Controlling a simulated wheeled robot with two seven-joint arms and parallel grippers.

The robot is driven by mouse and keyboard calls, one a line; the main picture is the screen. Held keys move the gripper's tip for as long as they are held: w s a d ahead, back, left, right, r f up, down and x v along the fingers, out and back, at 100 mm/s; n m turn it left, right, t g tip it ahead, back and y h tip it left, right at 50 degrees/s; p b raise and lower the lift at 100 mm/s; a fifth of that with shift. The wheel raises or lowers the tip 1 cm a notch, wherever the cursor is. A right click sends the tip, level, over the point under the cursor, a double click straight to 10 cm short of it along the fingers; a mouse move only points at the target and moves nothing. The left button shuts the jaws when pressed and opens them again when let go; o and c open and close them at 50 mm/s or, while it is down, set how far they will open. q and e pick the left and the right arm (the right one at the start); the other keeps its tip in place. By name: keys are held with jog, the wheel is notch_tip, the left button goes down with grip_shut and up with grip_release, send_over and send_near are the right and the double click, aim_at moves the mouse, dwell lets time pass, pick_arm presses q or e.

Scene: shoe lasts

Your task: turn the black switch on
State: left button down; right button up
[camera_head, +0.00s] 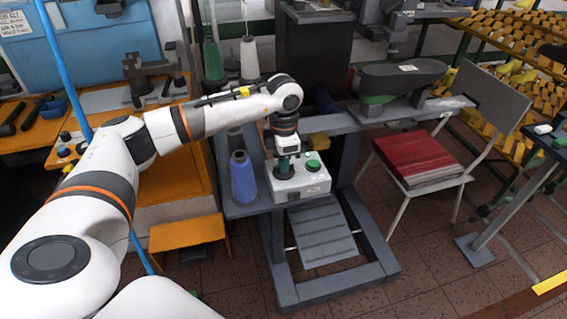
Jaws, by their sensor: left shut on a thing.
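A white control box (303,188) with a green button (313,166) sits on the grey machine stand in the middle of the camera_head view. My left arm reaches in from the left, and my left gripper (284,168) points down onto the left part of the box top. The gripper is shut on the black switch there. The switch is mostly hidden by the fingers, so its turned position cannot be told. My right gripper is not in view.
A blue thread cone (243,178) stands close to the left of the box. A dark shoe-last machine head (403,78) is behind to the right. A chair with a red cushion (414,156) stands to the right. A grey pedal (323,235) is below.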

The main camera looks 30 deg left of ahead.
pick_arm(q)
jog(key=shift+w+r, duration=0.1)
dwell(0.3)
jog(key=c, duration=1.5)
grip_release()
notch_tip(320, 180, up, 12)
jog(key=b, duration=0.2)
